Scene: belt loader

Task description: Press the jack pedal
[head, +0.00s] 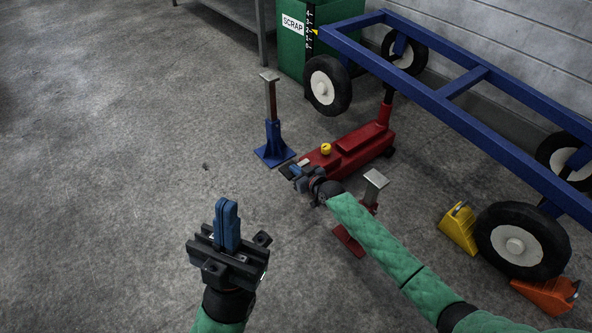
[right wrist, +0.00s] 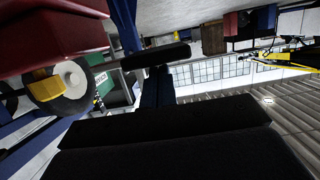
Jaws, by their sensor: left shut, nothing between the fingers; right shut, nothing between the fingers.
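The red floor jack (head: 352,146) stands on the concrete under the blue cart frame, with a yellow knob (head: 326,148) on top. A dark flat piece at its near end, seemingly the pedal (head: 286,171), is partly hidden by my right gripper (head: 298,173). That gripper is shut and empty, low beside the jack's near end. In the right wrist view its blue fingers (right wrist: 157,88) reach a black bar (right wrist: 156,56); I cannot tell whether they touch. The jack's red body fills the upper left there. My left gripper (head: 227,213) is shut and empty, apart from the jack.
A blue jack stand (head: 273,140) is left of the jack; a red stand (head: 350,240) is near my right forearm. The blue cart (head: 470,80) has black wheels, with yellow (head: 459,228) and orange (head: 545,295) chocks. A green scrap bin (head: 291,45) stands behind. The left floor is clear.

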